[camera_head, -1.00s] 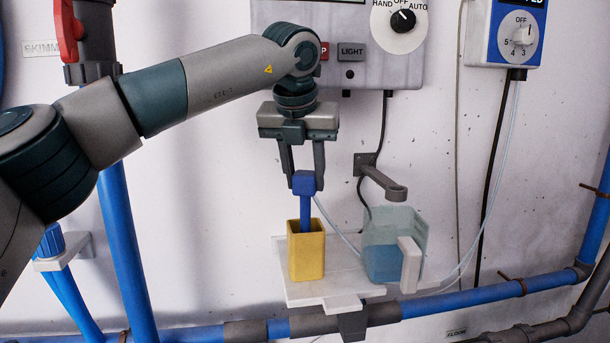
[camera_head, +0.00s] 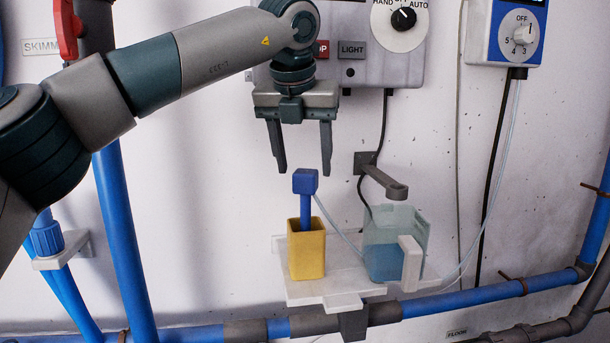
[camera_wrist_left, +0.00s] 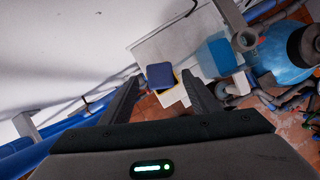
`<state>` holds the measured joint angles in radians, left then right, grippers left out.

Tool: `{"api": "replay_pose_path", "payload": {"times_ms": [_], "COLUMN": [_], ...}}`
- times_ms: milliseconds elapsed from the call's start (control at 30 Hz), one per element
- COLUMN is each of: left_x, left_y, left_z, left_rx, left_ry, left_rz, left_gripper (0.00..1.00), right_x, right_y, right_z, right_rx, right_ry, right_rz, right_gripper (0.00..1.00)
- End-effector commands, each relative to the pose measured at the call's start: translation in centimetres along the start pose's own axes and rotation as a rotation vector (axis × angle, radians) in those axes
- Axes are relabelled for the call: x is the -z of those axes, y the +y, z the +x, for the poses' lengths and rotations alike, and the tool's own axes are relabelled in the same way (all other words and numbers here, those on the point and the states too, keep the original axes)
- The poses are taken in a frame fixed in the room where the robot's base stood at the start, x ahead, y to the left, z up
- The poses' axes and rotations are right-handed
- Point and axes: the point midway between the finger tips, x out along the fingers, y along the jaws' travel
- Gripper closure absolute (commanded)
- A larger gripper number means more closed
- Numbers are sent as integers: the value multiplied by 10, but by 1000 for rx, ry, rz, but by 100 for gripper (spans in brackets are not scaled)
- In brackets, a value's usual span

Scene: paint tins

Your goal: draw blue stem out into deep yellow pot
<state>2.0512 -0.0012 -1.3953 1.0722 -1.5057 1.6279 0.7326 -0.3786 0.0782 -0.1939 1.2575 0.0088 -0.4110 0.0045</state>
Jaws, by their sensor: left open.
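The blue stem (camera_head: 305,183) stands upright in the deep yellow pot (camera_head: 306,256), its square head and upper shaft above the rim and its lower end hidden inside. The pot stands on a white shelf (camera_head: 350,300). My left gripper (camera_head: 303,170) is open and empty above the stem, its fingertips around the level of the stem's head top, apart from it. In the left wrist view the blue head (camera_wrist_left: 160,76) shows between and beyond the open fingers, with the yellow pot (camera_wrist_left: 173,96) mostly hidden under it. My right gripper is not in view.
A clear jug with blue liquid (camera_head: 385,262) and a white handle stands right of the pot. A grey ring bracket (camera_head: 388,186) sticks out from the wall above it. A control box (camera_head: 375,70) hangs behind the gripper. Blue pipes (camera_head: 470,298) run below the shelf.

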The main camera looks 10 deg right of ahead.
Motion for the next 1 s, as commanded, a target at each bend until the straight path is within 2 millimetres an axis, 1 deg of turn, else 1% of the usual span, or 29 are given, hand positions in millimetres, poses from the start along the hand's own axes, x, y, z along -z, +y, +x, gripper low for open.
{"api": "replay_pose_path", "payload": {"times_ms": [33, 100, 400, 600, 700, 800, 1000], "left_x": [0, 0, 0, 0, 0, 0, 0], "left_y": [0, -1, -1, 0, 0, 0, 0], "left_z": [-11, -26, -88, -121, -131, -137, -139], "left_rx": [0, 1, 0, 0, 0, 1, 1], "left_ry": [-4, -3, -3, -1, -2, 0, 1], "left_rz": [0, 1, 1, 0, 0, 0, 1], "left_gripper": [44, 44, 44, 44, 44, 44, 44], "right_x": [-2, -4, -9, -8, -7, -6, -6], "right_y": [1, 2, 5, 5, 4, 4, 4], "right_z": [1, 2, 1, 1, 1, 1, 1], "right_rx": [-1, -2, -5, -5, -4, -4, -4], "right_ry": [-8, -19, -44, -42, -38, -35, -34], "right_rz": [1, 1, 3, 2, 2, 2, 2], "right_gripper": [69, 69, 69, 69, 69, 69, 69]}}
